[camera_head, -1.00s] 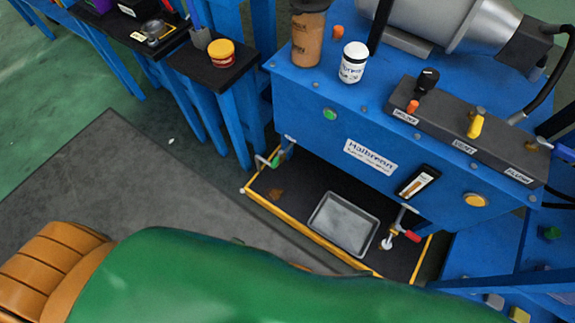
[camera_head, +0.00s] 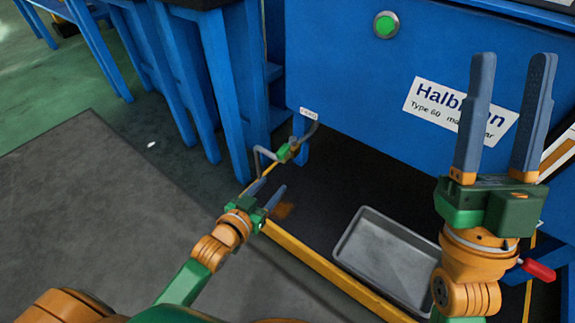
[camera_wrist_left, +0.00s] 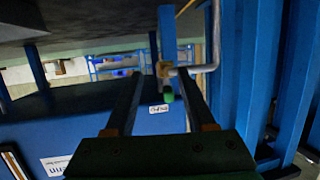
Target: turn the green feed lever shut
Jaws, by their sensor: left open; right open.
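The green feed lever (camera_head: 284,153) sits on a small valve with a bent grey pipe, below the front left corner of the blue machine. My left gripper (camera_head: 268,189) is open and empty, just below and in front of the lever. In the left wrist view the green lever (camera_wrist_left: 168,96) shows between the two open fingers, beyond them; whether it is within their reach I cannot tell. My right gripper (camera_head: 515,75) is open and empty, fingers pointing up, in front of the machine's nameplate.
A grey tray (camera_head: 345,248) lies on the dark floor area under the machine, behind a yellow edge strip (camera_head: 330,268). A red lever (camera_head: 538,270) is at the lower right. Blue bench legs (camera_head: 222,95) stand left of the green lever. The grey mat (camera_head: 90,200) is clear.

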